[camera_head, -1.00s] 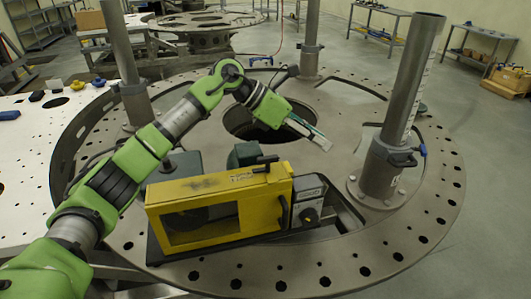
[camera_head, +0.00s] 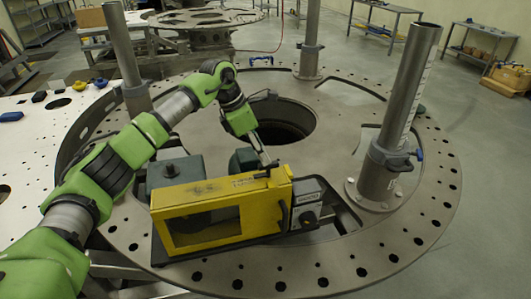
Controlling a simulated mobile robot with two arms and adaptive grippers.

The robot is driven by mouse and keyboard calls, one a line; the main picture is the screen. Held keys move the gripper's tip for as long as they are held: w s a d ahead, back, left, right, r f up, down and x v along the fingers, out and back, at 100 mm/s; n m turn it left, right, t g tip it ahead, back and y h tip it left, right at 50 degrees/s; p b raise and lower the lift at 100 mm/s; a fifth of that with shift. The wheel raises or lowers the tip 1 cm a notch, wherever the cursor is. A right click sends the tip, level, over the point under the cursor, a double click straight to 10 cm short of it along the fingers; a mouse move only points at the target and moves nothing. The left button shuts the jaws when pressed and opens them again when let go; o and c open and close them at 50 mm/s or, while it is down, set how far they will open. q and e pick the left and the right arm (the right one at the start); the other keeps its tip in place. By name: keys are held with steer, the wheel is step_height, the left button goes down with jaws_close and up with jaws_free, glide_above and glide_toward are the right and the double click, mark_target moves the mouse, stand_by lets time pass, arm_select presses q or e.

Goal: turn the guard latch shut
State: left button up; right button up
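A yellow guard (camera_head: 196,219) with a dark window sits on the round metal plate in the head view. The small black guard latch (camera_head: 262,174) is on its top near the right end, partly hidden by my gripper. My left gripper (camera_head: 268,160) reaches down from behind, its fingertips at or just above the latch; I cannot tell whether they touch it. The fingers look close together, but their opening is not clear at this angle. My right gripper is not in view.
A grey control box (camera_head: 307,205) adjoins the guard's right end. Green motor-like housings (camera_head: 173,173) stand behind it. A large round hole (camera_head: 290,125) opens in the turret plate (camera_head: 400,235). Tall metal posts (camera_head: 397,115) rise around the plate.

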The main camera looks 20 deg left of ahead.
mark_target(268, 170)
arm_select(q)
steer(key=shift+p+x, duration=0.5)
steer(key=shift+x, duration=1.35)
jaws_close()
